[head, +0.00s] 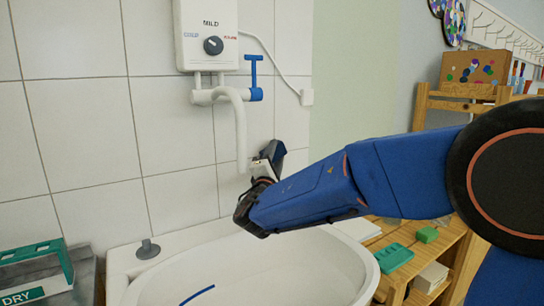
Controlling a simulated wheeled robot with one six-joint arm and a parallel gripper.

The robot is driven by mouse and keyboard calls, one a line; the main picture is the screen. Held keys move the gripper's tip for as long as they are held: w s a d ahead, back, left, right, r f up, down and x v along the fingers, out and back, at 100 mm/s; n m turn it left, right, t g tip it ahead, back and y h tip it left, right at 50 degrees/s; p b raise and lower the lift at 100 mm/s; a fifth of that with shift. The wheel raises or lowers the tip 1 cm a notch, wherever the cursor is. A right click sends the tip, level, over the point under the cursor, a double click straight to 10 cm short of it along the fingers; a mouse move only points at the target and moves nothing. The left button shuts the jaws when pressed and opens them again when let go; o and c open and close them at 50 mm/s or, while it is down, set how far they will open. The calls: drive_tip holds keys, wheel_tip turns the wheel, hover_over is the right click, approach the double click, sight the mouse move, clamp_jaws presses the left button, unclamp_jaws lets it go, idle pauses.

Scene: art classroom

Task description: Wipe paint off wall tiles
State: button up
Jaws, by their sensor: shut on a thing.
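The white wall tiles (95,120) fill the left and middle of the head view; I see no clear paint mark on their visible part. My gripper (266,165), at the end of my blue arm, is by the tiles just right of the white tap spout, above the basin. It is shut on a small pale thing (261,168), mostly hidden by the jaws, so I cannot tell what it is. Whether it touches the tiles is unclear. My wrist and arm hide the tiles behind them.
A white water heater (207,35) with a spout (241,130) and blue lever (254,75) hangs above the basin (270,275). A blue curved mark or thing shows in the basin. A "DRY" rack (35,252) stands left. Wooden shelves with a green sponge-like block (427,235) stand right.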

drive_tip(key=shift+w+d, duration=0.7)
drive_tip(key=shift+d, duration=0.25)
drive_tip(key=shift+w+d, duration=0.7)
drive_tip(key=shift+d, duration=0.2)
drive_tip(key=shift+w+d, duration=0.7)
drive_tip(key=shift+d, duration=0.25)
drive_tip(key=shift+s+a, duration=1)
drive_tip(key=shift+a, duration=0.5)
drive_tip(key=shift+s+a, duration=1)
drive_tip(key=shift+a, duration=0.45)
drive_tip(key=shift+s+a, duration=1)
drive_tip(key=shift+a, duration=0.5)
drive_tip(key=shift+s+d, duration=0.6)
drive_tip(key=shift+s, duration=0.25)
drive_tip(key=shift+s+d, duration=0.55)
drive_tip(key=shift+s, duration=0.25)
drive_tip(key=shift+s+d, duration=0.6)
drive_tip(key=shift+s, duration=0.25)
drive_tip(key=shift+s, duration=0.1)
drive_tip(key=shift+s+d, duration=0.85)
drive_tip(key=shift+s, duration=0.3)
